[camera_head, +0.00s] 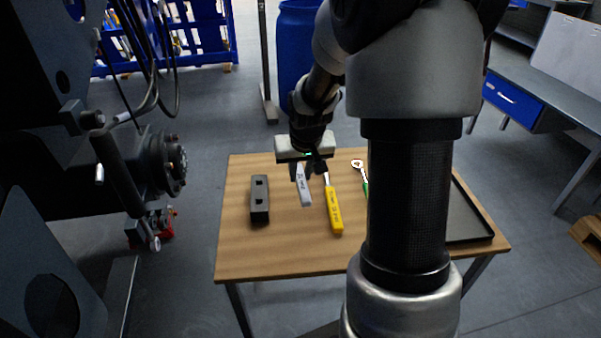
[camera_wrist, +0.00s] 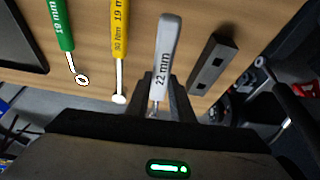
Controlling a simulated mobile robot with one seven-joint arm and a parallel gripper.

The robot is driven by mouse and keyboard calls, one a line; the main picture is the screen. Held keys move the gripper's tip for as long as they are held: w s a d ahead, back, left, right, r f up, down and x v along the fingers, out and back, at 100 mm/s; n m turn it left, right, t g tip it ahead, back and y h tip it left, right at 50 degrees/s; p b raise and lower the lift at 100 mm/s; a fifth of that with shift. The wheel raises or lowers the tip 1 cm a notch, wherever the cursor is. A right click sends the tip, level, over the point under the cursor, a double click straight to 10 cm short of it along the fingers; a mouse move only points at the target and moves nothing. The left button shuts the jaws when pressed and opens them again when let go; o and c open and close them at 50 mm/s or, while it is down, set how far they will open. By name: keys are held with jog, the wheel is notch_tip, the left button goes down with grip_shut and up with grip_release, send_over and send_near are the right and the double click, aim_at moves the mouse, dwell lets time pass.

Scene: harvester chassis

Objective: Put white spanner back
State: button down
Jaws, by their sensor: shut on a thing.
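The white spanner (camera_head: 304,188) has a pale handle marked 22 mm, which also shows in the wrist view (camera_wrist: 166,55). My gripper (camera_head: 308,170) is shut on its metal end, with the handle pointing away from the fingers. In the wrist view my gripper (camera_wrist: 160,98) has one finger on each side of the shank. The spanner is over the wooden table (camera_head: 280,255); I cannot tell whether its handle touches the top. The spanner's jaw end is hidden between the fingers.
A black block with slots (camera_head: 260,200) lies left of the spanner. A yellow tool (camera_head: 334,208) lies close on its right. A green-handled spanner (camera_wrist: 62,28) and a black tray (camera_head: 465,215) are further right, partly behind my arm. The table's front is clear. Dark machinery (camera_head: 150,165) stands left.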

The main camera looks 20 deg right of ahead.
jog(key=shift+f+b, duration=3.15)
jog(key=shift+f, duration=0.85)
jog(key=c, duration=1.5)
grip_release()
jog(key=p+v, duration=0.4)
jog(key=v, duration=1.3)
jog(key=shift+s+r, duration=0.15)
jog(key=shift+a, duration=0.1)
